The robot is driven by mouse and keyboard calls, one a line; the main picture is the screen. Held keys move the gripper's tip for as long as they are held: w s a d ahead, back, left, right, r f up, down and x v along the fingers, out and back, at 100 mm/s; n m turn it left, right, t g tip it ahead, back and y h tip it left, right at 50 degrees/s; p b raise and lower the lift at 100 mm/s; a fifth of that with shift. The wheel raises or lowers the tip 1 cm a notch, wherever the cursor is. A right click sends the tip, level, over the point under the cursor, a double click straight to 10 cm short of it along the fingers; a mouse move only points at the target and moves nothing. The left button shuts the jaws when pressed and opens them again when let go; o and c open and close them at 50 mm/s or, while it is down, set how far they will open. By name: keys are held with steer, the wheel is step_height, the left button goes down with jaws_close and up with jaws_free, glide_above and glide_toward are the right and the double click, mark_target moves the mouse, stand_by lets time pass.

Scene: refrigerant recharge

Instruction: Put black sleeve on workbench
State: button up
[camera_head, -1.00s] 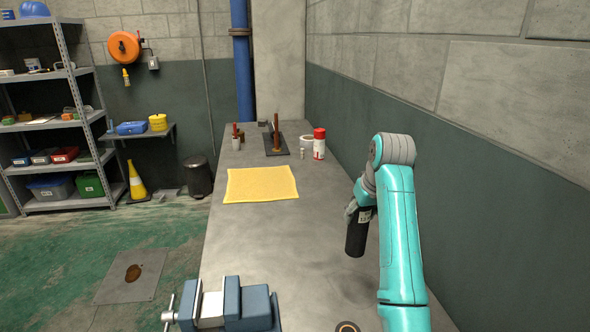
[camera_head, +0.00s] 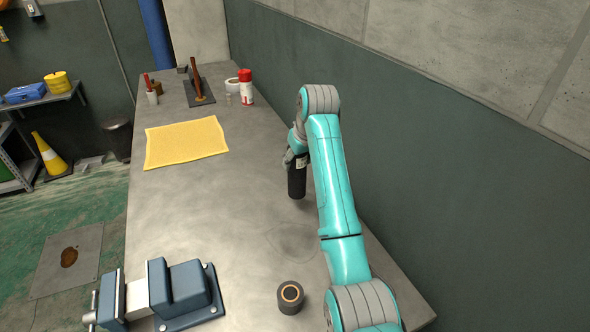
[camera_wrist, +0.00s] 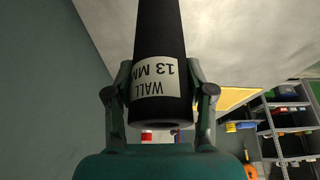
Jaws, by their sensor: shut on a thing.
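The black sleeve (camera_head: 297,183) is a dark tube with a white label. It is upright in my gripper (camera_head: 292,157), over the right part of the grey workbench (camera_head: 235,205). In the wrist view the sleeve (camera_wrist: 158,35) runs between both fingers of my gripper (camera_wrist: 160,95), which are shut on it, and its label reads "WALL 13 MM". The sleeve's lower end is at or very close to the bench top; I cannot tell whether it touches.
A blue vise (camera_head: 165,292) stands at the front left of the bench, and a short dark cylinder with a copper-coloured ring (camera_head: 290,297) at the front. A yellow cloth (camera_head: 186,142) lies further back. A red-and-white can (camera_head: 246,87) stands behind. The middle is clear.

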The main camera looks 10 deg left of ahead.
steer(key=shift+f, duration=1.95)
steer(key=o, duration=1.2)
steer(key=shift+f, duration=0.1)
steer(key=shift+c, duration=0.2)
steer(key=v, duration=1.1)
steer(key=shift+r, duration=0.3)
steer(key=shift+s+d+r, duration=0.1)
steer(key=shift+r, duration=0.15)
